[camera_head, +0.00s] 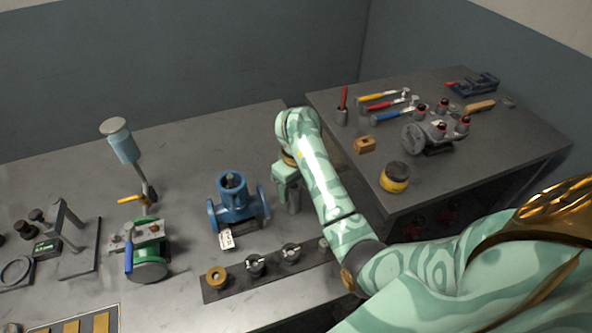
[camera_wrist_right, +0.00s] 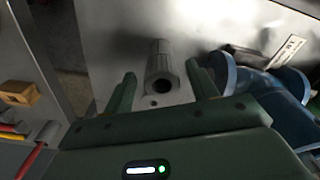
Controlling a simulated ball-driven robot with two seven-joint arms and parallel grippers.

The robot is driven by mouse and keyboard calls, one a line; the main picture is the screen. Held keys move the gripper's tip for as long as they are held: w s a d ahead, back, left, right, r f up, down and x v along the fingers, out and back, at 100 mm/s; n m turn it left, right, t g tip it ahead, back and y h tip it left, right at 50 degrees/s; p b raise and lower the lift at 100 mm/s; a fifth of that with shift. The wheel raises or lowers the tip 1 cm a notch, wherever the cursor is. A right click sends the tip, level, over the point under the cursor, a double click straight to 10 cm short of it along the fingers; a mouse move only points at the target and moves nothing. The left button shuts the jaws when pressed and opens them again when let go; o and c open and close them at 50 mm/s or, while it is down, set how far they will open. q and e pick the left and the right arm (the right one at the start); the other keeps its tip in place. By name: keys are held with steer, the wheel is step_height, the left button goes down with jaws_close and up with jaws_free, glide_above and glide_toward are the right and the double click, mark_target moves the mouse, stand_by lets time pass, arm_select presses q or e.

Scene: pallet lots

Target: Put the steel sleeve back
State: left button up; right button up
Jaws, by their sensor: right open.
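The steel sleeve (camera_wrist_right: 160,62) is a grey hollow cylinder. In the right wrist view it shows with its open bore towards the camera, between the two spread fingers of my right gripper (camera_wrist_right: 162,78). Gaps show on both sides, so the fingers look clear of it. In the head view the sleeve (camera_head: 294,204) stands on the bench, partly hidden by my right gripper (camera_head: 287,192). A dark strip (camera_head: 268,284) in front holds a brass ring (camera_head: 216,277) and several dark fittings. My left gripper is not in view.
A blue valve body (camera_head: 232,202) with a white tag (camera_head: 226,239) stands close left of my right gripper. A green clamped part (camera_head: 148,262) stands further left. The right bench (camera_head: 455,182) carries hammers, a grey manifold (camera_head: 430,139) and a yellow-black roll (camera_head: 396,177).

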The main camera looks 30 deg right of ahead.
step_height(320, 180, up, 11)
steer(key=p, duration=0.5)
steer(key=shift+s+p, duration=0.25)
steer(key=shift+p, duration=0.1)
